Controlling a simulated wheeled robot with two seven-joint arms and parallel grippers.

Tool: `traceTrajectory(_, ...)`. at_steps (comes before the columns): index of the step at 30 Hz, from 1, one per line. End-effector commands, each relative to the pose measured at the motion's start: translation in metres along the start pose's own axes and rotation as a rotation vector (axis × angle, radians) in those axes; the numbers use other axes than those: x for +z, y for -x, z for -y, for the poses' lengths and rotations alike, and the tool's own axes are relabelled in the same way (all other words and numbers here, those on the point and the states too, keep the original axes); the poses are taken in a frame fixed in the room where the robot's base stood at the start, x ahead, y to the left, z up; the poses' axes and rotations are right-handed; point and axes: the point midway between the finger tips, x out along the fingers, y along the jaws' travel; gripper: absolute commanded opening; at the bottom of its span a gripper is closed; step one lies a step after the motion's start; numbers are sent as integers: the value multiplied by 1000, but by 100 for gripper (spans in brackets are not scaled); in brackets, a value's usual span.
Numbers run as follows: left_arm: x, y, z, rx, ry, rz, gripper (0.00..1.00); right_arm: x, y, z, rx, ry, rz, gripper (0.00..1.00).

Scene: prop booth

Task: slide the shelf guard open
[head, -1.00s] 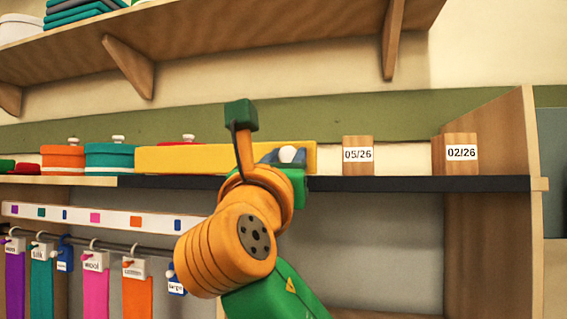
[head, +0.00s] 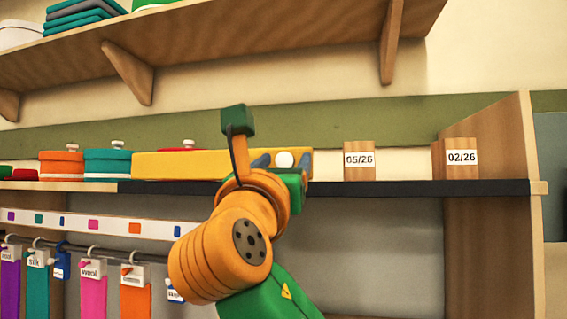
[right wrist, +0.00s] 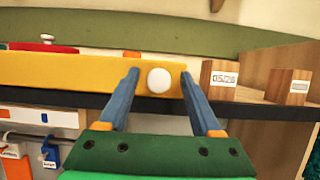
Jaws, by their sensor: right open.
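The shelf guard is a long yellow panel (head: 190,165) at the front of the shelf, left of the date blocks. It also shows in the right wrist view (right wrist: 60,72). Its round white knob (head: 284,159) is near its right end. My right gripper (head: 282,163) is open in front of this end. In the right wrist view my right gripper's (right wrist: 158,78) blue fingers stand on either side of the white knob (right wrist: 159,80), with a gap on each side. My right arm hides part of the shelf below the guard. My left gripper is not in view.
Wooden blocks marked 05/26 (head: 359,160) and 02/26 (head: 461,158) stand to the right, before an upright side panel (head: 500,190). Orange (head: 61,165) and teal (head: 107,162) lidded boxes stand left. A dark rail (head: 400,188) runs along the shelf edge. Coloured tags hang below left.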

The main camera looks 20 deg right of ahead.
Motion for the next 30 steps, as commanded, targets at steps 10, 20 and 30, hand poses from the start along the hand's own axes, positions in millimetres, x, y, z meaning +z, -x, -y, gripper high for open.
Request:
traceTrajectory(10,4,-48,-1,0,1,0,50,-4,66,0,2,-2,4,66)
traceTrajectory(20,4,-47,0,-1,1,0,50,0,71,0,0,0,1,66)
traceTrajectory(30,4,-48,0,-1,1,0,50,-77,56,-33,95,-164,-154,66)
